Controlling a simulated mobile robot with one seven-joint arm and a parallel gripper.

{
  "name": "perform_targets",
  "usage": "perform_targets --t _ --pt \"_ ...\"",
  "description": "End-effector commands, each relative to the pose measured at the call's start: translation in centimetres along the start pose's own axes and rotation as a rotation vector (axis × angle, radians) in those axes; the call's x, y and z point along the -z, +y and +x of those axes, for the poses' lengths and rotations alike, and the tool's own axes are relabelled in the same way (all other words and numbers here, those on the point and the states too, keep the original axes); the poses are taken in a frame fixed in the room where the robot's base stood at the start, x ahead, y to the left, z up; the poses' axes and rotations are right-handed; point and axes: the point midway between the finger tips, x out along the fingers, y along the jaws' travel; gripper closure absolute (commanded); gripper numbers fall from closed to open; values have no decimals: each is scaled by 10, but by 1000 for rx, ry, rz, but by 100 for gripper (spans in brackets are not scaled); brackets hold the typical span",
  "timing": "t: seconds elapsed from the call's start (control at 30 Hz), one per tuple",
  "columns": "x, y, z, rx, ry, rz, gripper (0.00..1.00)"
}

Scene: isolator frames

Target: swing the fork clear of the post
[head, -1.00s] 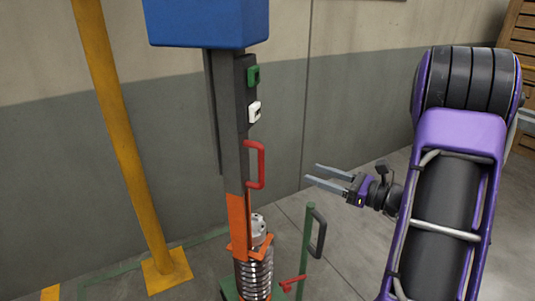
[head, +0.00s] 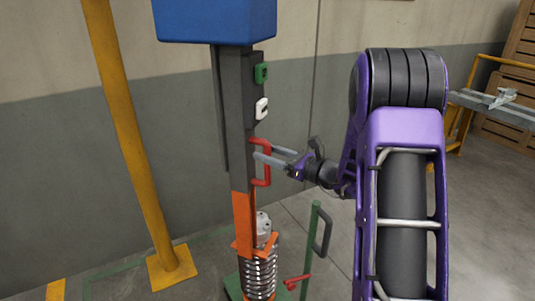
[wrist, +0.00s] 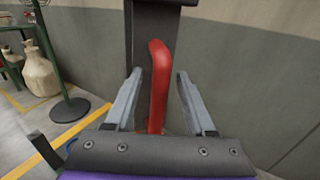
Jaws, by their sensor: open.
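The dark upright post (head: 237,130) stands left of my arm, under a blue box, with an orange lower section. An orange fork-like bracket (head: 242,245) sits low on it at the top of a coil spring; I cannot tell whether this is the task's fork. A red handle (head: 267,181) is fixed to the post's right side. My gripper (head: 264,152) is open at the handle's height, with its fingers reaching to it. In the wrist view the red handle (wrist: 158,95) stands between the two spread fingers, with a gap visible on each side.
A green stand (head: 308,245) with a dark handle and a red lever rises right of the spring. A yellow pole (head: 130,130) stands at the left. Green (head: 261,72) and white (head: 261,108) fittings sit above the handle. The wall is behind; floor is open at right.

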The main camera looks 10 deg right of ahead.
Motion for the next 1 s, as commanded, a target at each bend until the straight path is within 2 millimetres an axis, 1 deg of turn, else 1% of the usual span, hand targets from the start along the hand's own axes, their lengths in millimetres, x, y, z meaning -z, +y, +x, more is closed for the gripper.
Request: perform_targets --t 0.1,0.3,0.33,0.47,0.5,0.57,0.6,0.63,1.0 --pt "0 0 4 0 0 0 45" --pt "0 0 4 0 0 0 45" --pt "0 0 4 0 0 0 47" --pt "0 0 4 0 0 0 71" --pt "0 0 4 0 0 0 78" --pt "0 0 4 0 0 0 89" --pt "0 0 4 0 0 -1 96" --pt "0 0 4 0 0 0 100" --pt "0 0 4 0 1 -1 100"
